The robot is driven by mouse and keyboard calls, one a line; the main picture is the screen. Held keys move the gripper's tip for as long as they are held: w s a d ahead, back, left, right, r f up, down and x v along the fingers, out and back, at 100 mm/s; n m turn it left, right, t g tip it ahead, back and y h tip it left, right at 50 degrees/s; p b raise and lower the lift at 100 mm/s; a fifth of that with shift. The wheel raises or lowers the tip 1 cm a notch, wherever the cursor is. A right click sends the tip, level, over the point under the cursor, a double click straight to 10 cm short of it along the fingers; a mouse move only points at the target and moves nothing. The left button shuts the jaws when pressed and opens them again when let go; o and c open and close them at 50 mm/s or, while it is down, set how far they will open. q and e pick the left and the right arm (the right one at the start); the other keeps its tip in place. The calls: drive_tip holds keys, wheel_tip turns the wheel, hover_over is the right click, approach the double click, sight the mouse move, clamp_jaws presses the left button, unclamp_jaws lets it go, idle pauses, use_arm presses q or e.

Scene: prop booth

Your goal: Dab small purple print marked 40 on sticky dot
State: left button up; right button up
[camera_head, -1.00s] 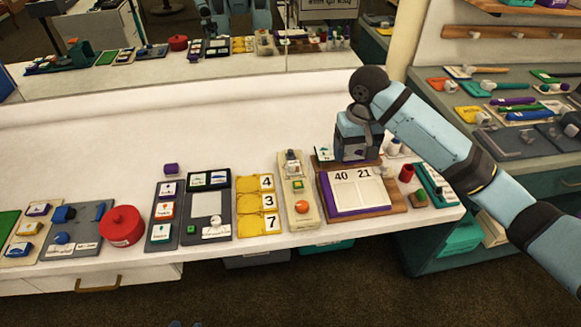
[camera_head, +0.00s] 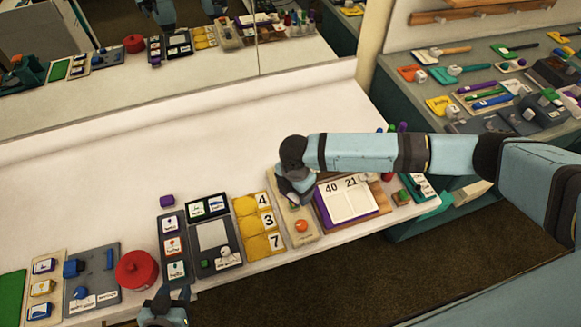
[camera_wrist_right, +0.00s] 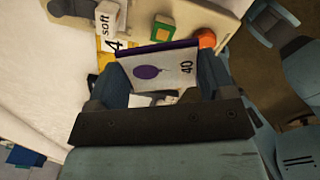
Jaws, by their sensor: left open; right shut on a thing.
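A small white print with a purple blot, marked 40 (camera_wrist_right: 172,66), is in my right gripper in the right wrist view. That gripper (camera_head: 294,197) is shut on it and stands over the beige board (camera_head: 306,238) in the head view, hiding that board's upper part. The print itself cannot be made out in the head view. The purple-edged tray with white panels marked 40 and 21 (camera_head: 349,204) lies just to the right. My left gripper (camera_head: 172,297) is open and empty at the table's front edge. I cannot make out which item is the sticky dot.
Yellow cards marked 4, 3 and 7 (camera_head: 250,207) lie to the left, then dark boards and a red pot (camera_head: 136,269).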

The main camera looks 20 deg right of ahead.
drive_tip(key=shift+s+f+n, duration=0.1)
drive_tip(key=shift+f+n, duration=0.15)
drive_tip(key=shift+n, duration=0.05)
drive_tip(key=shift+s+f+b, duration=0.1)
drive_tip(key=shift+f+b, duration=0.4)
drive_tip(key=shift+b, duration=0.25)
drive_tip(key=shift+f+b, duration=1.85)
drive_tip(key=shift+f, duration=0.45)
